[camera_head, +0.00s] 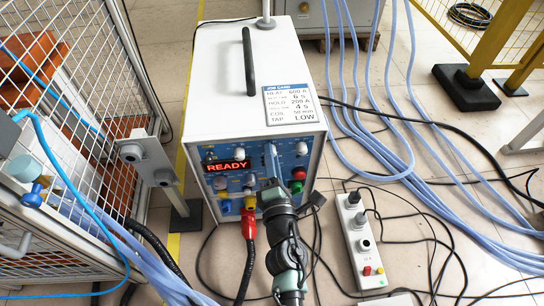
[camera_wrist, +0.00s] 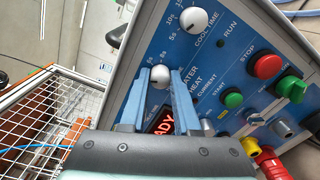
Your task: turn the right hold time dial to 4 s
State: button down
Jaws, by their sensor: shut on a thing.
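The heater's front panel (camera_head: 212,184) is blue and faces me, with dials, buttons and a red READY display (camera_head: 226,166). My gripper (camera_head: 271,152) reaches over the panel to the right of the display. In the wrist view, my gripper's (camera_wrist: 157,74) two blue fingers are shut on a round white dial (camera_wrist: 160,82). Marks reading 6s and 8s show close to this dial. Its name and pointer are hidden, so I cannot read its setting. The separate cool time dial (camera_wrist: 193,20) stands beyond it, untouched.
Red (camera_wrist: 267,66) and green (camera_wrist: 292,88) buttons sit on the panel to the right in the wrist view. A mesh fence (camera_head: 75,50) stands left; hoses and a power strip (camera_head: 361,240) lie right.

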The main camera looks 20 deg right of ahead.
dwell(0.3)
jog(key=c, duration=0.6)
grip_release()
jog(key=shift+c, duration=0.2)
jog(key=shift+s, duration=0.15)
jog(key=b+v, duration=0.1)
jog(key=v, duration=1.1)
jog(key=shift+s+a, duration=0.15)
jog(key=shift+s, duration=0.25)
